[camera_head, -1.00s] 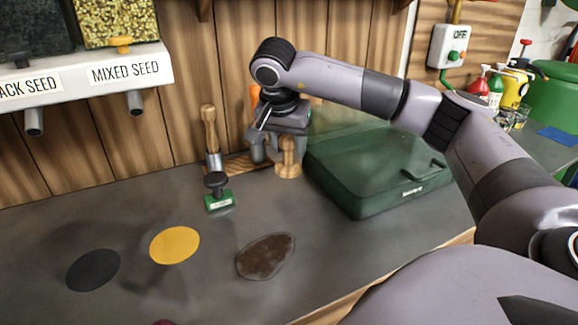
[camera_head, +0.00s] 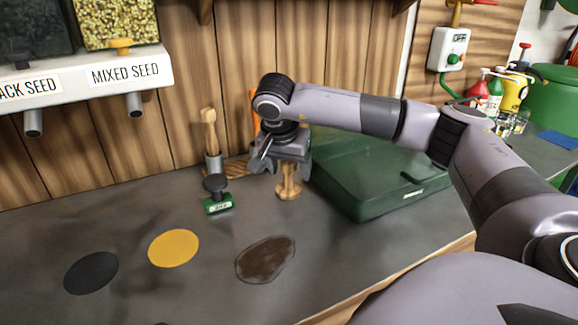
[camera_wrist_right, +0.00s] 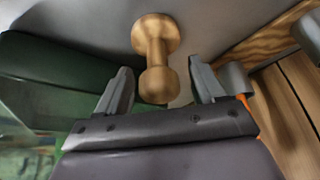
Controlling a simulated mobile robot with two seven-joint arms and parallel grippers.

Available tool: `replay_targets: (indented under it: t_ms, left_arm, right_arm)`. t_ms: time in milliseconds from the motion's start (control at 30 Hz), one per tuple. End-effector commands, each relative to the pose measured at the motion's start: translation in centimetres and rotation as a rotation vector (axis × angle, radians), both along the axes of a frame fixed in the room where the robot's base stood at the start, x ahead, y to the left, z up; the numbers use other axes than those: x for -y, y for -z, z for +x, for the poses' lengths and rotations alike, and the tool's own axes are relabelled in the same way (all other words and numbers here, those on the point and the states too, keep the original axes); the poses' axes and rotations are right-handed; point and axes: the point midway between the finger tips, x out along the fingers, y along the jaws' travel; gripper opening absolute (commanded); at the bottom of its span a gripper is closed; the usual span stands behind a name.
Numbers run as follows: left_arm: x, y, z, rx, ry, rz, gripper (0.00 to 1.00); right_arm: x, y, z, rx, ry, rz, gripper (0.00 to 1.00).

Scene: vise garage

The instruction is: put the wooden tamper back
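The wooden tamper (camera_head: 289,187) is pale, turned wood with a round base and a knobbed handle. In the head view it appears upright on the grey counter, in front of the wooden board (camera_head: 237,167). In the right wrist view the tamper (camera_wrist_right: 154,50) has its handle end between the two fingers, with gaps on both sides. My right gripper (camera_head: 283,167) points down over the tamper; its fingers are spread, as the wrist view also shows (camera_wrist_right: 162,88). The right part of the board is hidden behind the gripper. My left gripper is not in view.
A green lidded case (camera_head: 370,200) stands close to the right. A green stamp with a dark knob (camera_head: 217,202) and a metal cup with a wooden-handled tool (camera_head: 212,150) are left. Yellow (camera_head: 173,248), black (camera_head: 91,273) and brown (camera_head: 265,260) patches lie in front.

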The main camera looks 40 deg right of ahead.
Motion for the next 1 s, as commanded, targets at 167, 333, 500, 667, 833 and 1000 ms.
replay_targets:
  t_ms: [167, 333, 500, 667, 833, 1000]
  left_arm:
    - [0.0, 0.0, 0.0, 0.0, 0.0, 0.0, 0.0]
    - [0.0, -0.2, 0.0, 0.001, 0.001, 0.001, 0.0]
    - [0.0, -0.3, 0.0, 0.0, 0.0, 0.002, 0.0]
    - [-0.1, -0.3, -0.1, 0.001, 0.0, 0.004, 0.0]
    - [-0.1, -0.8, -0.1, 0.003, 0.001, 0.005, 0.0]
    - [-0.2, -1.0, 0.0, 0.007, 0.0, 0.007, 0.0]
  right_arm:
    - [0.0, -0.1, 0.0, 0.0, 0.0, 0.0, 0.68]
    - [-0.4, -1.3, -0.1, 0.002, -0.002, 0.001, 0.68]
    - [-1.5, -4.5, -0.7, 0.005, -0.002, 0.001, 0.68]
    - [-2.7, -7.8, -1.3, 0.005, -0.003, 0.0, 0.68]
    - [-3.6, -10.4, -1.8, 0.003, -0.001, -0.001, 0.68]
    - [-4.1, -11.4, -2.0, 0.0, -0.001, 0.0, 0.68]
